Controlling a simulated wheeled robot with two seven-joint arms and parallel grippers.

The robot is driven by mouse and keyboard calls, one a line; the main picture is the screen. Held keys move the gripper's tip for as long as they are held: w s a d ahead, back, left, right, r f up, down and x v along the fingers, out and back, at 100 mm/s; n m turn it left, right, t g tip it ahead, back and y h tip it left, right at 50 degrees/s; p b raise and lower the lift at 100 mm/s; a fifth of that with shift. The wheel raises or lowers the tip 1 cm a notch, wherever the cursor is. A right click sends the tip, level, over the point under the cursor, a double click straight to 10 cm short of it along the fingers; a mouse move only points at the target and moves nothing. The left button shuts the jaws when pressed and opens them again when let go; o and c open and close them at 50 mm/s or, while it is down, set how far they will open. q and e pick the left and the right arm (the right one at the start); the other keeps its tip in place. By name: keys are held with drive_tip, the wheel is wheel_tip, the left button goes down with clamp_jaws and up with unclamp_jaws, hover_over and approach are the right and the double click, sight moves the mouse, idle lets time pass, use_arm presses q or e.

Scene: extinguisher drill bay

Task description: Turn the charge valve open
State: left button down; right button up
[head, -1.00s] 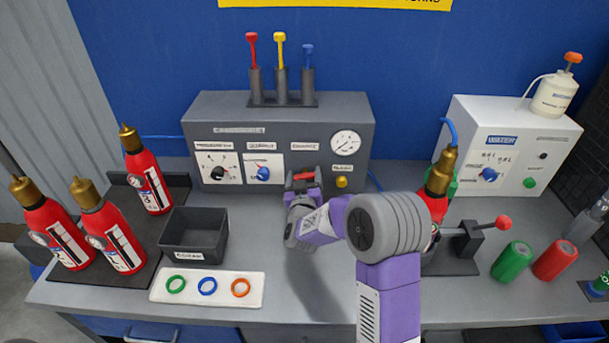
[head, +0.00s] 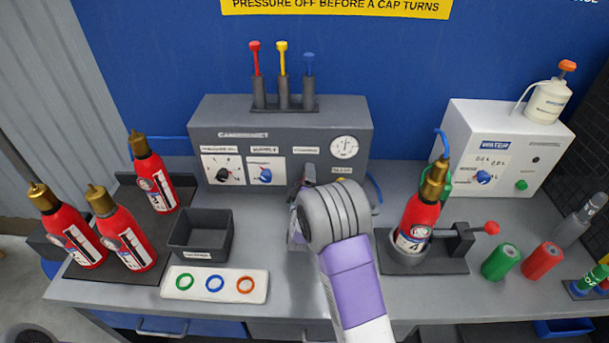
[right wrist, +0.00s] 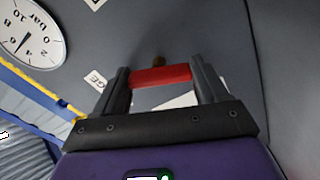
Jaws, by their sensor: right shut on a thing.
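The charge valve is a red handle (right wrist: 162,76) on a short brass stem (right wrist: 158,60) at the front of the grey cabinet (head: 230,118). My right gripper (right wrist: 160,72) is shut on this handle, one finger at each end of the red bar in the right wrist view. In the head view my right gripper (head: 306,178) is at the cabinet's right half, and my own wrist mostly hides it and the valve. The handle's angle on the panel cannot be told from the head view. My left gripper is not in view.
A round gauge (head: 344,148) sits right of the valve. A black bin (head: 188,245) and a white tray (head: 250,292) with coloured rings stand left. A red extinguisher (head: 418,215) stands in a holder right of my arm. Several red extinguishers (head: 125,240) stand far left.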

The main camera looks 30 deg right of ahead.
drive_tip(key=shift+n+p, duration=1.15)
drive_tip(key=shift+n, duration=1.15)
drive_tip(key=shift+f, duration=0.1)
drive_tip(key=o, duration=1)
drive_tip(key=shift+a, duration=0.1)
drive_tip(key=shift+p+v, duration=0.4)
drive_tip(key=shift+v, duration=3.35)
